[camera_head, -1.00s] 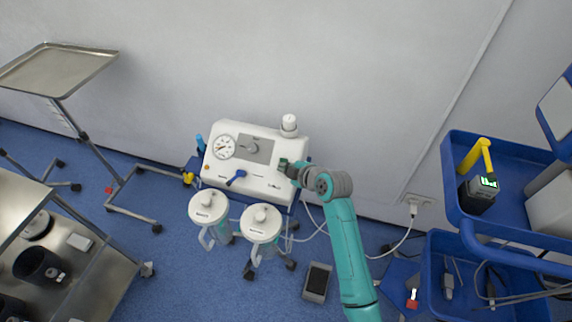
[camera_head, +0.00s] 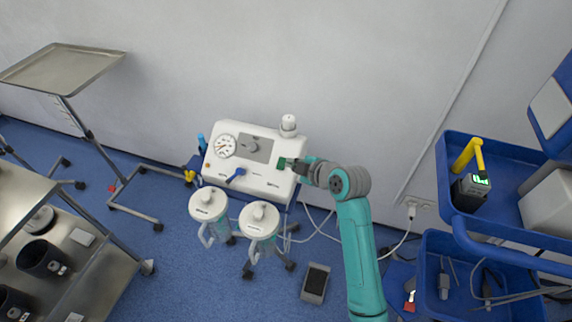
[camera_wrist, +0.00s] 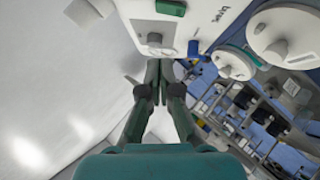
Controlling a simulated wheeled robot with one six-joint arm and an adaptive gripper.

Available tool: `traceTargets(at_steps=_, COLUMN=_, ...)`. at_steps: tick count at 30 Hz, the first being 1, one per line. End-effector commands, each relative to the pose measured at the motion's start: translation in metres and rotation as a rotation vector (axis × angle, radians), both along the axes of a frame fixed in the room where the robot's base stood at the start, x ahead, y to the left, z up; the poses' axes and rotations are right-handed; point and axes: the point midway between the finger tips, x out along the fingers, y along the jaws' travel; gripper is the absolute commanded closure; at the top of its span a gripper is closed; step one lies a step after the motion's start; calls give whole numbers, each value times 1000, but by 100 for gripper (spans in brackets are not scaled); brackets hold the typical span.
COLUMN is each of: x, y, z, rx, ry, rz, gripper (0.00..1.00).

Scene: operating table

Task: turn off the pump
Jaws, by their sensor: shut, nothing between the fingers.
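The pump (camera_head: 262,183) is a white box against the wall with a round gauge (camera_head: 225,146), a grey knob (camera_head: 253,146) and a blue lever (camera_head: 236,175) on its face. A green rocker switch (camera_head: 282,163) sits at the right of the panel; it also shows in the wrist view (camera_wrist: 171,8). Whether it is lit or which way it is pressed is too small to tell. My gripper (camera_head: 296,166) is just right of the switch and looks apart from it. In the wrist view my gripper (camera_wrist: 160,68) is shut and empty, its fingertips together below the pump.
Two white-lidded canisters (camera_head: 209,204) (camera_head: 259,219) stand in front of the pump. A blue cart (camera_head: 453,180) is on the right and a steel trolley (camera_head: 93,270) on the left. A foot pedal (camera_head: 315,284) and a white cable (camera_head: 402,240) lie near my arm.

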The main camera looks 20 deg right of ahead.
Motion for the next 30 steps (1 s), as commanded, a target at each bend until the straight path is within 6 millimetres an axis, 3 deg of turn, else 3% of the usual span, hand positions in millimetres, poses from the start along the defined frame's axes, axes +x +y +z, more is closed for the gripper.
traceTargets(at_steps=10, x=-26, y=-14, z=23, rx=0, ry=-1, rz=-1, gripper=100)
traceTargets(at_steps=30, x=-32, y=-13, z=17, rx=12, ry=3, rz=-16, gripper=100)
